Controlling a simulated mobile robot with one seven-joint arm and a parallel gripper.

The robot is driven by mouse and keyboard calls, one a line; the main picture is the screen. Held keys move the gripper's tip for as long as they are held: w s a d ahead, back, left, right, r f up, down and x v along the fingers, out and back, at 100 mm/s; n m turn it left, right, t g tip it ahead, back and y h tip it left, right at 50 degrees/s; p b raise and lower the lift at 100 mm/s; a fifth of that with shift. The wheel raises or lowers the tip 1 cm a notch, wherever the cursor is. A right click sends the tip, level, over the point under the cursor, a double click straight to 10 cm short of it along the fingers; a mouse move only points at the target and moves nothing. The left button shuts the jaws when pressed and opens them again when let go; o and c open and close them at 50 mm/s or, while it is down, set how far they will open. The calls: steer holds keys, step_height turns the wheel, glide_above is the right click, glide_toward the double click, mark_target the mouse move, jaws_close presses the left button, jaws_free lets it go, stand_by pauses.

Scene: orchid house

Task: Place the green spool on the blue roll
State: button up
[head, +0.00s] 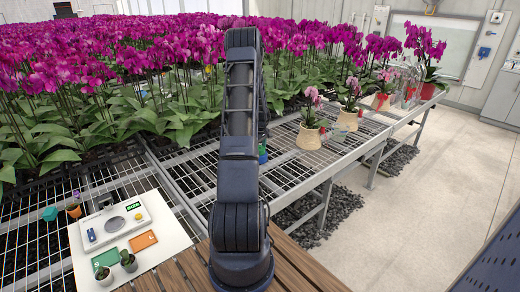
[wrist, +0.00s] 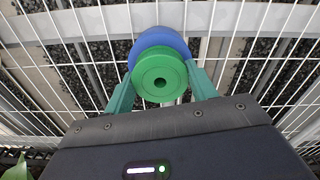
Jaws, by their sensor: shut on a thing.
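The green spool (wrist: 148,88) is a round disc with a small hole at its centre. In the wrist view it sits between the two green fingers of my gripper (wrist: 160,74), which is shut on it. The blue roll (wrist: 160,36) shows behind the spool, its upper edge offset upward in the picture. The spool covers most of the roll, and I cannot tell whether the two touch. In the head view my arm hides the gripper, and only a small green and blue patch shows just right of the arm.
A wire-mesh bench lies below the gripper. At left in the head view, a white board (head: 166,246) holds a scale (head: 110,226), coloured cards and small potted plants. Dense magenta orchids (head: 110,60) fill the back. Potted orchids (head: 308,135) stand on the mesh to the right.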

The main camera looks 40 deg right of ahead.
steer(key=shift+f, duration=0.1)
steer(key=o, duration=1)
steer(key=shift+c, duration=0.2)
